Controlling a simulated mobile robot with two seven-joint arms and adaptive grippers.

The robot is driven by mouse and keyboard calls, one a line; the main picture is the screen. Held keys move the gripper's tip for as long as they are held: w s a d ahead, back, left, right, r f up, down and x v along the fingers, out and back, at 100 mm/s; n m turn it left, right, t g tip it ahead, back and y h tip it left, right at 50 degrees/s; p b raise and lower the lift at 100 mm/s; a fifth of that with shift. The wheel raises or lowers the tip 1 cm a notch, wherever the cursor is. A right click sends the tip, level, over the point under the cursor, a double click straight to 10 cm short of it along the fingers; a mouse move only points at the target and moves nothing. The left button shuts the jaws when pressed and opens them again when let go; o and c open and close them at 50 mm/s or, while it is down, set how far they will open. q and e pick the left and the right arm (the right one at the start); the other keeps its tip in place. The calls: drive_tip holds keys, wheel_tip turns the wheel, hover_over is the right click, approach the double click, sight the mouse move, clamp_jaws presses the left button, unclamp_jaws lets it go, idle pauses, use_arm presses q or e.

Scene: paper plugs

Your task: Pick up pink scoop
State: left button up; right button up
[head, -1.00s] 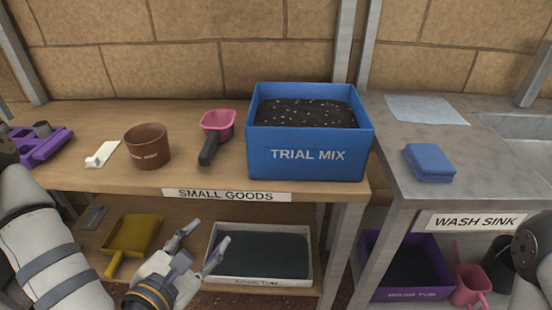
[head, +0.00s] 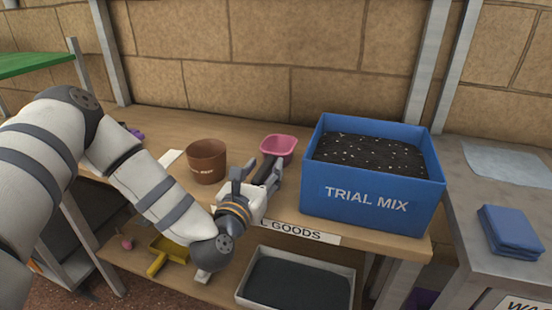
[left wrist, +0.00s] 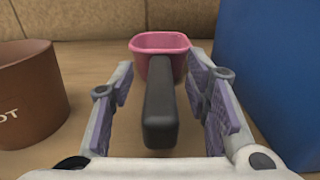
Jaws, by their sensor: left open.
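The pink scoop (head: 279,147) lies on the wooden shelf between the brown pot and the blue bin, its dark handle pointing toward the front edge. My left gripper (head: 257,174) is at the handle, partly covering it in the head view. In the left wrist view the open fingers (left wrist: 160,103) stand on either side of the dark handle (left wrist: 160,105), with gaps on both sides. The pink cup (left wrist: 161,47) of the scoop is beyond the fingertips. My right gripper is not in view.
The brown pot (head: 206,162) stands close on the left, and the blue TRIAL MIX bin (head: 365,199) close on the right. A white tub (head: 297,304) and a yellow dustpan (head: 171,250) are on the lower shelf. A blue folded cloth (head: 512,231) lies on the right counter.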

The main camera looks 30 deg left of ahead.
use_arm(q)
clamp_jaws()
